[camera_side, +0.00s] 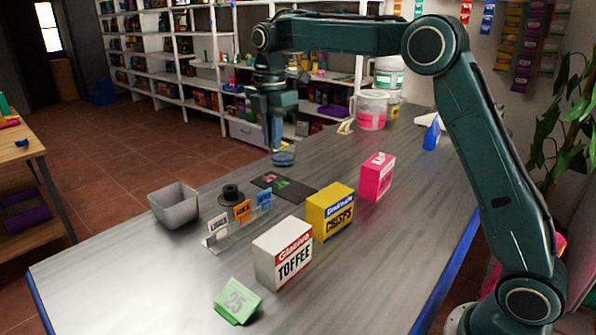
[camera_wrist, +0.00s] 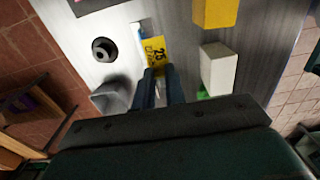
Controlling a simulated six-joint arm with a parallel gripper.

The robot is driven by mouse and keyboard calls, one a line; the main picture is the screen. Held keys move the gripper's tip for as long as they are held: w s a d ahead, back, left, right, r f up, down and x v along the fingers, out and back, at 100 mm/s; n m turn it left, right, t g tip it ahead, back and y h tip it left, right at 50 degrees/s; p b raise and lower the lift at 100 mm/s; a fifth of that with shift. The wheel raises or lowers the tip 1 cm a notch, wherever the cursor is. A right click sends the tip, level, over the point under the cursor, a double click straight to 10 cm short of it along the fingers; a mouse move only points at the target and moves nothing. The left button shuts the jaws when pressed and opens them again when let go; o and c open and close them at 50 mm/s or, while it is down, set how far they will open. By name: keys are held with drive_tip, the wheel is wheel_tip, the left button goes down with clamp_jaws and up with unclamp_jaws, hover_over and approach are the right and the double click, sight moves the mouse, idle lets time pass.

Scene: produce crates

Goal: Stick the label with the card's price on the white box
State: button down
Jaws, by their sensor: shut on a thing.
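My gripper (camera_side: 277,145) is high above the counter. In the wrist view, its fingers (camera_wrist: 160,75) are shut on a yellow label (camera_wrist: 154,48) that seems to read 25. The label is not clear in the side view. The white box (camera_side: 283,254), marked TOFFEE, stands near the front of the counter. It also shows in the wrist view (camera_wrist: 219,68), right of the fingers and apart from them. The green card (camera_side: 237,301) reads 25 and stands in front of the white box.
A label stand (camera_side: 237,234) with white, orange and blue labels is left of the yellow box (camera_side: 330,211). A pink box (camera_side: 377,176) stands farther back. A grey bin (camera_side: 174,206), black spool (camera_side: 231,194) and dark mat (camera_side: 297,192) are on the left. A blue round thing (camera_side: 283,159) shows below the fingers.

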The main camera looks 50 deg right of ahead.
drive_tip(key=s+a+f, duration=0.1)
drive_tip(key=s+a, duration=0.5)
drive_tip(key=a, duration=0.1)
hover_over(277, 239)
wheel_tip(277, 239, down, 2)
drive_tip(key=shift+f, duration=0.2)
drive_tip(key=shift+f, duration=2.85)
drive_tip(key=shift+f, duration=0.65)
idle(0.6)
drive_tip(key=c, duration=1)
unclamp_jaws()
drive_tip(key=shift+o, duration=0.2)
drive_tip(key=shift+r, duration=0.1)
